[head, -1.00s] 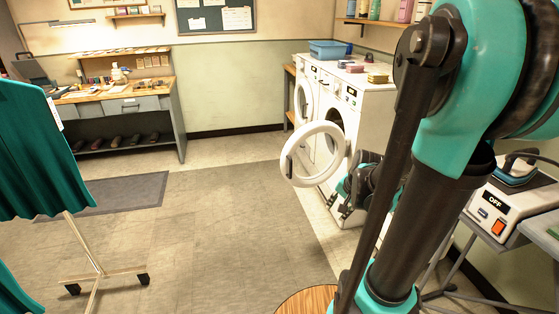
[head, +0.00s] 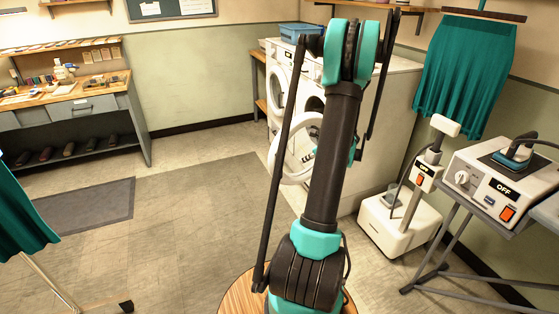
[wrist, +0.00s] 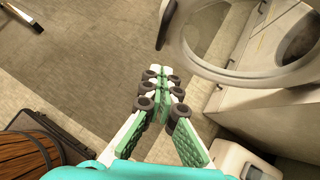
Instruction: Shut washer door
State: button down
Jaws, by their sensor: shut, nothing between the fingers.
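The white round washer door (head: 277,163) hangs open from the nearer of two white washers (head: 388,125) in the head view, partly hidden by my arm. In the wrist view the door's white ring with its clear glass (wrist: 207,66) fills the upper right, standing out from the washer's front (wrist: 285,45). My gripper (wrist: 160,72) is shut and empty. It shows left of and below the ring in the wrist view, with floor behind it; whether it touches the door I cannot tell. In the head view my arm mostly hides the gripper.
A white steamer base (head: 400,218) stands right of the washer, near an ironing station (head: 500,185) marked OFF. A workbench (head: 75,105) is at the back left, a dark mat (head: 85,215) on the floor. The floor left of the door is clear.

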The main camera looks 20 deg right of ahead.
jog(key=w+r+x, duration=0.1)
jog(key=r+x, duration=0.1)
jog(key=x, duration=1)
jog(key=shift+w+a+f, duration=0.25)
jog(key=shift+w+a, duration=0.2)
jog(key=shift+w, duration=0.15)
jog(key=shift+a, duration=0.1)
